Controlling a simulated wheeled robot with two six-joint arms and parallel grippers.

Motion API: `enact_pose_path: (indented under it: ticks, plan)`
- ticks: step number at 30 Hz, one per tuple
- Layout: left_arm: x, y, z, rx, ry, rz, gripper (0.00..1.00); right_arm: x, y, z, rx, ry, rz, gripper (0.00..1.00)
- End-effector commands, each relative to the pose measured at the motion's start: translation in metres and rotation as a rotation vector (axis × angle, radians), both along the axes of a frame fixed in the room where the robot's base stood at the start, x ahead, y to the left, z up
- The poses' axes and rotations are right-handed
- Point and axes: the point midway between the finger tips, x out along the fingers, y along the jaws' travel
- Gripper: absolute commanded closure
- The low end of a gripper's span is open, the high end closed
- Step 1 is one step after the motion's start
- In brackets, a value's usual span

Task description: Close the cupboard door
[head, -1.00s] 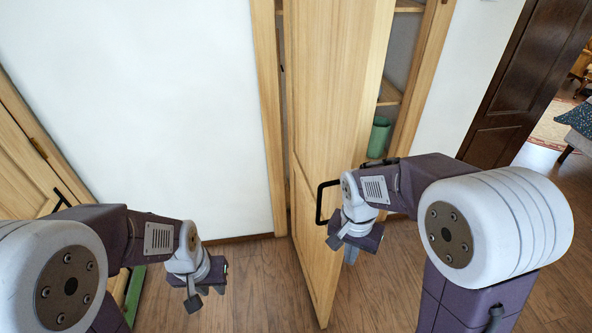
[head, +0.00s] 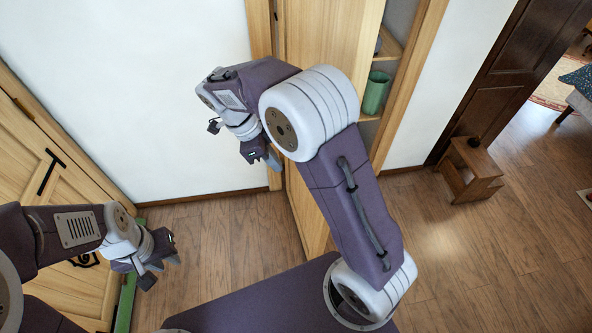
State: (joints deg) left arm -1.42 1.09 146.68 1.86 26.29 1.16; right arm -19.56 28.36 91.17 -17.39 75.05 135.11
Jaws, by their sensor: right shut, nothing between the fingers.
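The light wooden cupboard door (head: 325,35) stands ajar, with a gap on its right showing the shelves inside. My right arm crosses in front of it and hides its middle and its handle. My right gripper (head: 272,160) is shut and empty. It appears in front of the left edge of the door, at the cupboard's left frame post; I cannot tell if it touches. My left gripper (head: 172,258) hangs low at the left, well apart from the cupboard door; its finger gap is not clear.
A green cup (head: 376,92) stands on a cupboard shelf (head: 388,45). Another wooden door with a black handle (head: 48,172) is at the left.

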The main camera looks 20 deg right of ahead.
Motion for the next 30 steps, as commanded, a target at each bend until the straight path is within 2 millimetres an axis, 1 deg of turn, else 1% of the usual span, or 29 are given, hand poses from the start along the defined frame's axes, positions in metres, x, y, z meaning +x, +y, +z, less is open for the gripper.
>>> enact_pose_path:
  ticks: [1,3,6,7,9,12,15,18,27,30]
  plan:
    - [0.0,0.0,0.0,0.0,0.0,0.0,0.75,-0.002,-0.005,-0.011,-0.002,0.004,-0.001,1.0]
    - [0.0,0.0,-0.001,0.0,0.0,0.0,0.75,-0.004,-0.01,-0.025,-0.002,0.005,-0.001,1.0]
    - [0.0,0.0,0.0,0.0,0.0,0.0,0.75,-0.007,-0.017,-0.044,-0.001,0.005,-0.001,1.0]
    - [0.0,0.0,0.001,0.0,0.0,0.0,0.75,-0.008,-0.021,-0.046,0.0,0.003,-0.001,1.0]
    - [0.0,0.0,0.006,0.0,0.0,0.0,0.75,-0.011,-0.033,-0.042,0.0,0.0,-0.002,1.0]
    - [0.0,0.0,0.008,0.0,0.0,0.0,0.75,-0.016,-0.045,-0.043,0.001,0.0,-0.002,1.0]
    - [0.0,0.0,0.009,0.0,0.0,0.0,0.75,-0.018,-0.052,-0.044,0.001,0.0,0.001,1.0]
    - [0.0,0.0,0.009,0.0,0.0,0.0,0.75,-0.019,-0.055,-0.044,0.001,-0.001,0.001,1.0]
    - [0.0,0.0,0.009,0.0,0.0,0.0,0.75,-0.019,-0.055,-0.045,0.001,0.0,0.002,1.0]
    - [0.0,0.0,0.008,0.0,0.0,0.0,0.75,-0.02,-0.06,-0.045,0.001,-0.001,0.009,1.0]
